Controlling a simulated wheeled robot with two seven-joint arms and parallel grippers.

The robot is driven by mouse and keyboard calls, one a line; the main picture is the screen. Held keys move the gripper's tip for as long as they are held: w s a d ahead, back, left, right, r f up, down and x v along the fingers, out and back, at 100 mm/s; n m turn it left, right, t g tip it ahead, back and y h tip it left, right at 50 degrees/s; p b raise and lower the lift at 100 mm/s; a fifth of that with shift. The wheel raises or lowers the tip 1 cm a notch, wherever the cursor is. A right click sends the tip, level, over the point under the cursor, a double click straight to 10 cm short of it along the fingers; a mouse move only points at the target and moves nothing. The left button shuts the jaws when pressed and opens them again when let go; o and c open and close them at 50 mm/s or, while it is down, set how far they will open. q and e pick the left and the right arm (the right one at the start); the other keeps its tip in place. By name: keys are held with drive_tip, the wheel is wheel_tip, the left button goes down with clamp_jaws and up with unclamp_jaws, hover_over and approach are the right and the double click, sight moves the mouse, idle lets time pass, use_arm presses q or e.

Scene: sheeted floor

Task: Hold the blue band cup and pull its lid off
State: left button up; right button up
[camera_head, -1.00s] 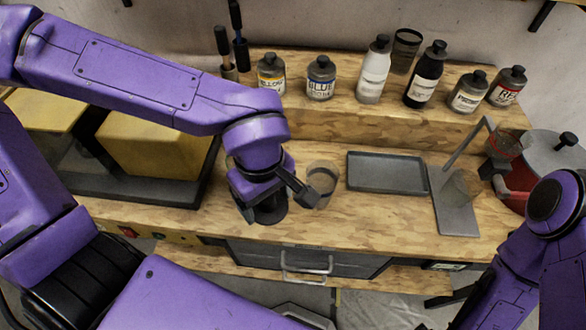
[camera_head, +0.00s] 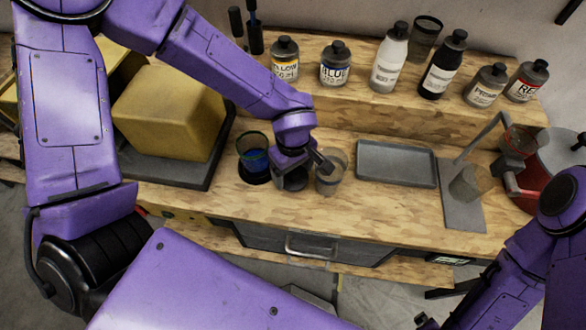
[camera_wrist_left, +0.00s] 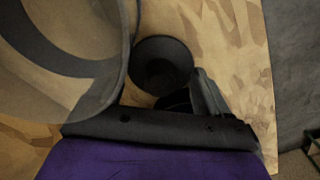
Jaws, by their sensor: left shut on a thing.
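My left gripper (camera_head: 312,172) points right, low over the bench. It is shut on a grey see-through cup (camera_head: 334,180), which stands upright. A dark finger crosses near the cup's back rim. In the left wrist view a round cup (camera_wrist_left: 160,62) sits dark beyond one finger (camera_wrist_left: 208,92); the other finger is hidden. A second cup (camera_head: 252,150) with blue on it stands behind and left of the gripper, on a dark disc. A large see-through cup (camera_wrist_left: 55,95) fills the left of the wrist view. I cannot make out a blue band or lid on the gripped cup.
A grey tray (camera_head: 396,163) lies to the right, then a stand (camera_head: 462,205) with a clear cup. Several paint bottles (camera_head: 335,63) line the back shelf. A yellow block (camera_head: 168,112) is at the left. The front bench strip is clear.

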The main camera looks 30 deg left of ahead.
use_arm(q)
drive_tip(key=shift+s+f, duration=0.1)
drive_tip(key=o, duration=1.1)
wheel_tip(320, 180, up, 12)
